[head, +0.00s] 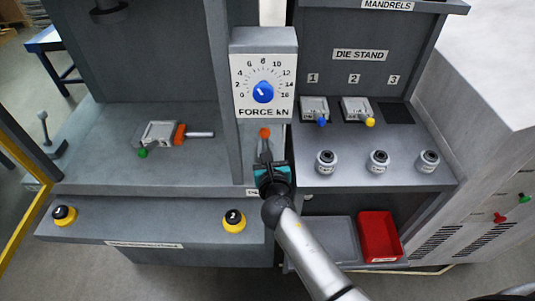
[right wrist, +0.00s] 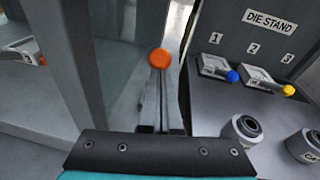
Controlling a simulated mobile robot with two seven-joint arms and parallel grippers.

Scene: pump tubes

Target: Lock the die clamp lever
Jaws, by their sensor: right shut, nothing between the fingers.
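The die clamp lever has an orange ball knob (head: 265,132) on a thin grey shaft and stands nearly upright beside the press column, below the force dial. The knob also shows in the right wrist view (right wrist: 160,58), straight ahead of my gripper. My right gripper (head: 266,165), dark with teal parts, is shut and empty, just in front of the lever's lower part. The lever's base is hidden behind it, and I cannot tell whether they touch. My left gripper is not in view.
The force dial (head: 264,80) hangs above the lever. A grey die (head: 160,134) with an orange block lies on the press bed. The die stand (head: 390,145) on the right holds two dies and several round collars. A red tray (head: 379,236) sits lower right.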

